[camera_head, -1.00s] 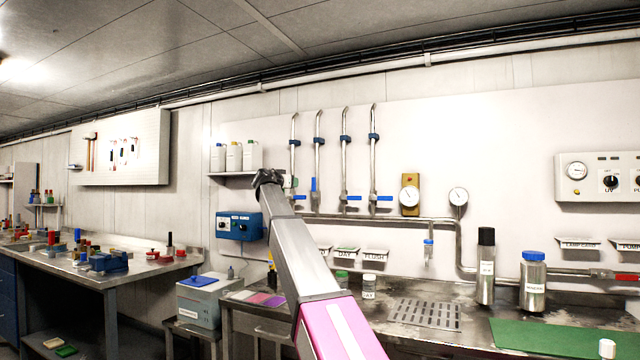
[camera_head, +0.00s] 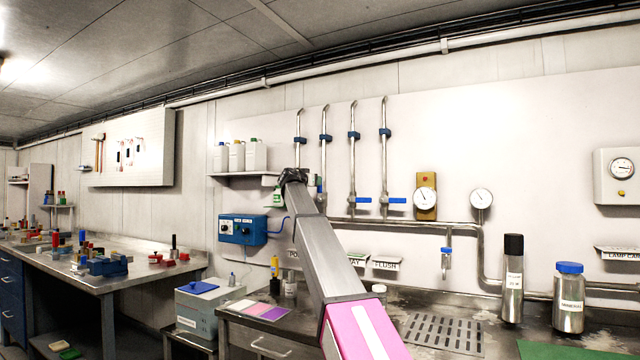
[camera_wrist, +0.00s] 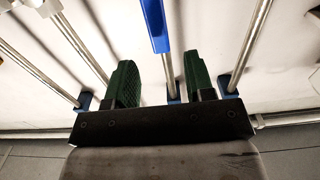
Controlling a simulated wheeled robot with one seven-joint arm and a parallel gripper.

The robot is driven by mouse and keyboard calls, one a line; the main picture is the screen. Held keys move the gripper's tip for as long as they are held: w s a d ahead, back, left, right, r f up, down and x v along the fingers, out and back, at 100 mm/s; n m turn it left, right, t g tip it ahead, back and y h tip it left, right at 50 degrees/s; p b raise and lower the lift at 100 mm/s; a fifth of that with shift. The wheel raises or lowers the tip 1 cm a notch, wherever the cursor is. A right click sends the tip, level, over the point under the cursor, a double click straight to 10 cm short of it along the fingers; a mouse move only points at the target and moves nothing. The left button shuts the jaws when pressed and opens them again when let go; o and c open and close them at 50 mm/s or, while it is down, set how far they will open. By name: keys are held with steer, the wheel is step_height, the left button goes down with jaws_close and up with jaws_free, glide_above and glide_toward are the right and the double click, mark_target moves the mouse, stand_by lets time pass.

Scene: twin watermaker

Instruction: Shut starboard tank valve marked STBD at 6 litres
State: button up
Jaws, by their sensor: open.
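Several steel pipes with blue valve levers run down the white wall panel. Two levers, on the right-hand pipes, lie level in the head view: one lever (camera_head: 363,200) and another lever (camera_head: 397,200). A further lever (camera_head: 318,187) further left stands upright, partly behind my arm. My gripper (camera_head: 292,176) is beside the leftmost pipe. In the wrist view my gripper (camera_wrist: 158,65) is open, its green fingers on either side of an upright blue lever (camera_wrist: 156,25), apart from it. The STBD mark and any litre reading are not readable.
Two round gauges, one on a brass plate (camera_head: 425,198) and one bare (camera_head: 481,199), are right of the pipes. A blue box (camera_head: 243,230) and a shelf (camera_head: 240,175) with bottles are left. Below is a bench with a drain grate (camera_head: 442,331) and two cylinders.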

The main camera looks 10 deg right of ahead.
mark_target(320, 193)
steer(key=x, duration=0.6)
steer(key=shift+w+d, duration=0.15)
steer(key=shift+w, duration=0.05)
jaws_close()
